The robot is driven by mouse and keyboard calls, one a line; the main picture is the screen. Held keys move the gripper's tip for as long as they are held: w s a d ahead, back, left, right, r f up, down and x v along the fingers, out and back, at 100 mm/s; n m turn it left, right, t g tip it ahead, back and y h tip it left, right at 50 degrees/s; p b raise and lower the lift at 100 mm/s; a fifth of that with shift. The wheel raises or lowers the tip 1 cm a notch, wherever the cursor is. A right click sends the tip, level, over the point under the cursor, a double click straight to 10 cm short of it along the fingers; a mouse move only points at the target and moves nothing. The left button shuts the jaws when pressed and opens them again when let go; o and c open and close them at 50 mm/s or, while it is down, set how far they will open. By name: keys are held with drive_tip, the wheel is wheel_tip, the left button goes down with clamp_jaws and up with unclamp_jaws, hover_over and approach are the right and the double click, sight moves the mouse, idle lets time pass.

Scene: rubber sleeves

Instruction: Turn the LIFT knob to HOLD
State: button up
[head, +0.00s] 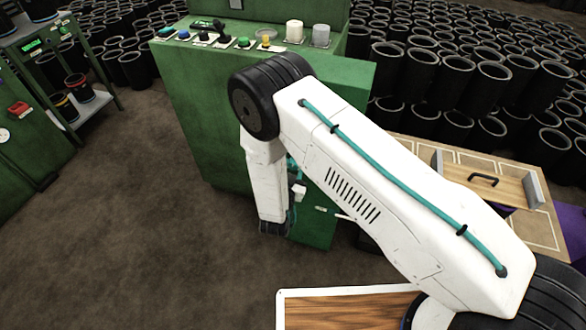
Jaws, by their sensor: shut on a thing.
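The green machine (210,100) has a control panel along its top left. Two black knobs are on it, a left one (203,36) and a right one (222,39). The labels beside them are too small to read, so I cannot tell which is the LIFT knob or where it points. My white arm crosses the picture from the lower right. Its forearm hangs down in front of the machine, well below the panel.
The panel also has a blue button (184,34), a green button (243,42) and a yellow control (265,38). A white cylinder (294,31) and a grey cylinder (320,36) stand at its right. Many black sleeves (437,75) fill the right back. Floor (130,230) at left is clear.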

drive_tip(key=n, duration=0.6)
drive_tip(key=shift+a+g, duration=0.15)
drive_tip(key=shift+g, duration=0.15)
drive_tip(key=shift+r+n, duration=0.1)
drive_tip(key=shift+n, duration=0.2)
drive_tip(key=o, duration=1)
drive_tip(key=v, duration=0.7)
drive_tip(key=shift+s+a, duration=0.2)
drive_tip(key=shift+s, duration=0.15)
